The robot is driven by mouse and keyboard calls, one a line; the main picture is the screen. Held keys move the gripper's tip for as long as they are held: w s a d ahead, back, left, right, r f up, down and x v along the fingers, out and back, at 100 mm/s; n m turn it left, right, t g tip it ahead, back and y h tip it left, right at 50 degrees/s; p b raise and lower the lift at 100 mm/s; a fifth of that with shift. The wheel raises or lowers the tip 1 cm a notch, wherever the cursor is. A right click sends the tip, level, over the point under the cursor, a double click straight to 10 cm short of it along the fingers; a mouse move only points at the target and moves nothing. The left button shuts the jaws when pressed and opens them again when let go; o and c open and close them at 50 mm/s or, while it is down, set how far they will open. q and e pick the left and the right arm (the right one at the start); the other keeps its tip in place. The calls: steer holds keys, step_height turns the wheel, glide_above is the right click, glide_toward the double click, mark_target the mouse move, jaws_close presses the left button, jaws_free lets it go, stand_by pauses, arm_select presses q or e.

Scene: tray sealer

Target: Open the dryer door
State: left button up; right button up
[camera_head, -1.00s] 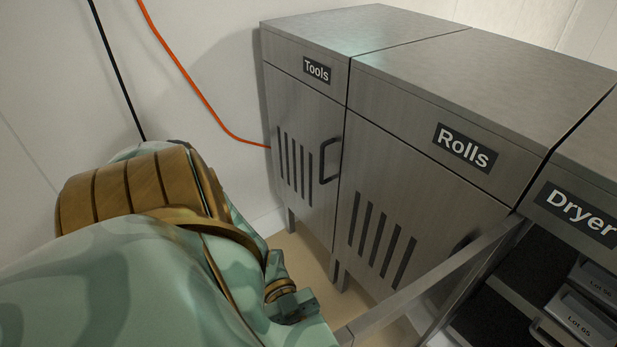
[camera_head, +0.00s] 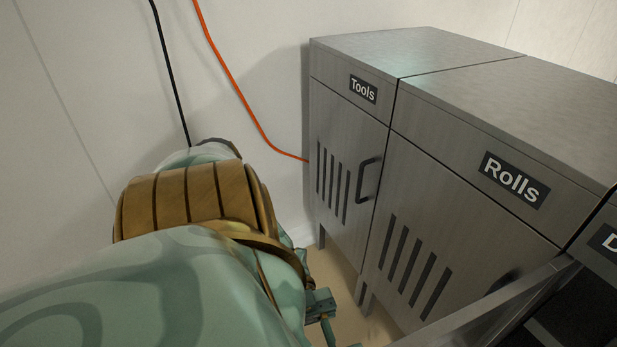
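The dryer (camera_head: 603,243) is cut off by the right edge, with only the start of its label showing. Its door (camera_head: 480,312) stands swung out from the front, seen nearly along its top edge, and the dark inside shows beside it. The lower part of the door is out of view. My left arm comes in from the left, and a small part of my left gripper (camera_head: 321,306) shows at the bottom, left of the door. Its fingertips are not clear, and I cannot tell whether it touches the door. My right gripper is not in view.
The Tools cabinet (camera_head: 345,142) stands against the wall, with the Rolls cabinet (camera_head: 455,185) between it and the dryer. The open door stands in front of the Rolls cabinet. An orange cable (camera_head: 238,92) and a black cable (camera_head: 171,72) hang on the wall.

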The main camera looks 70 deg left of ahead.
arm_select(q)
steer(key=a+b, duration=0.2)
steer(key=a, duration=1)
steer(key=shift+w, duration=0.2)
steer(key=shift+d, duration=0.1)
